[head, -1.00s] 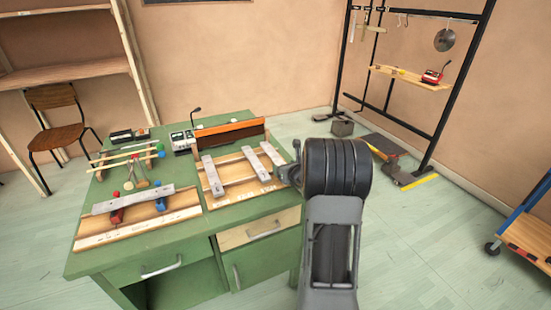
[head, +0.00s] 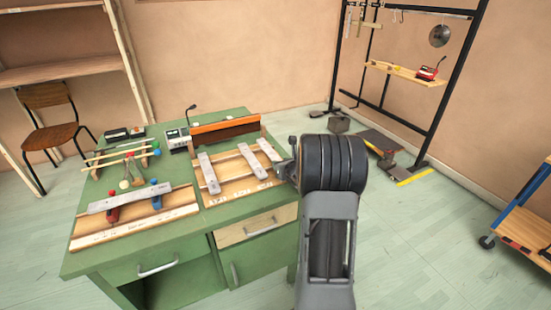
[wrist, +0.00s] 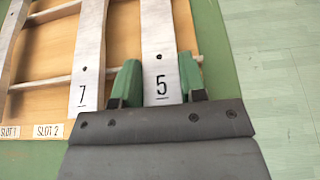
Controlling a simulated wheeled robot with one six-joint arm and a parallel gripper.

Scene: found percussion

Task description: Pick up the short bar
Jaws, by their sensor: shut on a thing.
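The short bar, a flat pale metal bar marked 5, shows in the wrist view (wrist: 160,40) and as the rightmost bar on the right wooden frame in the head view (head: 266,148). My gripper (wrist: 158,82) has its green fingers on both sides of the bar's numbered near end, shut on it. The bar still lies along the frame, and any lift is too small to tell. A bar marked 7 (wrist: 91,50) lies just left of it. In the head view my arm hides the fingers and the bar's near end.
The frame (head: 228,177) sits on a green bench (head: 92,262). Another bar (head: 210,172) lies further left on it. Floor right of the bench is free.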

